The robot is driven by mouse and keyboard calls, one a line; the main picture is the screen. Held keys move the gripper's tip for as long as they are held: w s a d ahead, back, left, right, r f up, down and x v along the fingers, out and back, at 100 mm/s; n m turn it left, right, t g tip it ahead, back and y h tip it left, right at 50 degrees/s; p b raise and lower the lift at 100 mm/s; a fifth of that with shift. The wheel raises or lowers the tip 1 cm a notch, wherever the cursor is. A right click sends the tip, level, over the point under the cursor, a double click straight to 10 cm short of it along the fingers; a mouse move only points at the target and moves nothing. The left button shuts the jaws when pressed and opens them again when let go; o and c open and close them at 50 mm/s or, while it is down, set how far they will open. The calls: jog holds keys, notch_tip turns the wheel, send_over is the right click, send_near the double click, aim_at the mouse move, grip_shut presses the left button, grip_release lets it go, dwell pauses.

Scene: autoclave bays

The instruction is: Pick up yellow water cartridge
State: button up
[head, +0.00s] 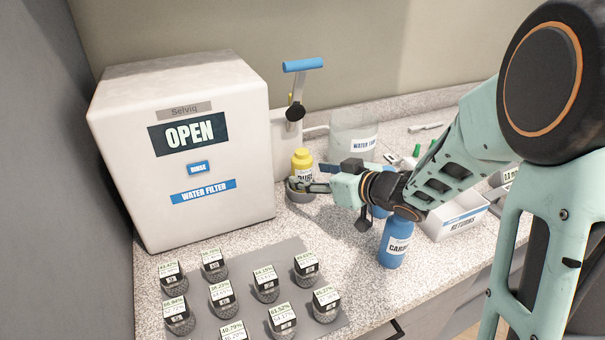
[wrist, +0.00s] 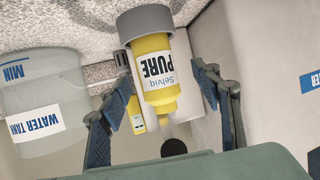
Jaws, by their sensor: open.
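The yellow water cartridge (head: 302,160), labelled PURE, stands upright in a round grey holder (head: 299,196) beside the white machine. In the wrist view, which looks upside down, the yellow cartridge (wrist: 160,95) lies between my two blue fingers, with the grey holder (wrist: 144,22) at its end. My gripper (head: 305,186) is open, reaching in from the right at the cartridge's lower part. The fingers (wrist: 162,85) show on both sides of the cartridge with gaps, and I see no contact. In the head view, my gripper partly hides the cartridge's lower label.
The white machine (head: 180,150) marked OPEN is left of the cartridge, with a blue-handled lever (head: 302,65) behind. A clear water tank (head: 353,130) stands behind my gripper. A blue bottle (head: 394,245) and a returns bin (head: 455,222) are right. Several labelled jars sit on a grey mat (head: 290,250).

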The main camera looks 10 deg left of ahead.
aim_at(309, 171)
jog(key=x, duration=0.5)
jog(key=shift+w+r, duration=0.15)
jog(key=shift+w, duration=0.15)
jog(key=shift+c, duration=0.4)
jog(key=shift+r, duration=0.1)
jog(key=c, duration=1.4)
jog(key=shift+r, duration=0.1)
